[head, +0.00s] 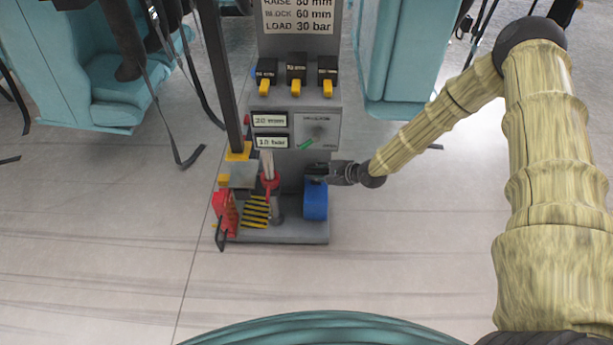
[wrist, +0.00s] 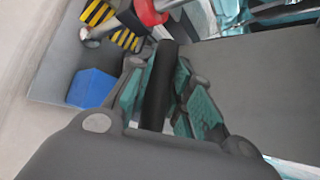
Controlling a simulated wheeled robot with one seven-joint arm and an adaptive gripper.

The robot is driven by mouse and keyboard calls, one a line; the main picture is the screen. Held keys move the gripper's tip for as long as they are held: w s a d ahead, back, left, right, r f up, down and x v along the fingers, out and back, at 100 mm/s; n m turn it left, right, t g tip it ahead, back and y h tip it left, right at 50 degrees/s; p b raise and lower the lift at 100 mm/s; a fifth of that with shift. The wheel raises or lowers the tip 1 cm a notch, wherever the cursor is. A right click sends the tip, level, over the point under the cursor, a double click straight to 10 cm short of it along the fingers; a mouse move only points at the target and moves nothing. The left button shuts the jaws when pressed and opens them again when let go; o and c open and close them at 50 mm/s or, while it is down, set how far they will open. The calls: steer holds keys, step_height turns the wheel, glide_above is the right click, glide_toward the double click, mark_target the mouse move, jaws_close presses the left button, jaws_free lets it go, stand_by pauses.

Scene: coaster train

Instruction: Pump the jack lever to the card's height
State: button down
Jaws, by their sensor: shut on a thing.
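My gripper (head: 322,172) reaches in from the right at the jack stand, just above a blue block. In the wrist view its teal pads (wrist: 160,72) are shut on a black bar (wrist: 158,88), which looks like the grip of the jack lever. How the bar joins the jack is hidden. A red collar (head: 270,182) on a grey rod stands left of the gripper; it also shows at the top of the wrist view (wrist: 150,10). The card (head: 298,15) lists raise, block 60 mm and load 30 bar; its raise figure is partly cut off, perhaps 80 mm.
Two small readouts, mm (head: 270,121) and bar (head: 270,142), sit beside a dial (head: 316,130). The blue block (head: 315,203), a striped plate (head: 256,211) and a red part (head: 225,212) stand on the grey base (head: 300,236). Teal seats (head: 110,85) hang behind. The front floor is clear.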

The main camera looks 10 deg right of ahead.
steer(key=shift+w+d+r, duration=0.3)
steer(key=shift+w+r, duration=0.3)
steer(key=shift+w, duration=0.15)
steer(key=c, duration=1.3)
jaws_free()
steer(key=shift+f, duration=0.1)
steer(key=shift+s, duration=0.1)
steer(key=shift+s, duration=0.1)
steer(key=v, duration=1.1)
steer(key=shift+s+r, duration=0.15)
steer(key=shift+r, duration=0.15)
steer(key=shift+d, duration=0.2)
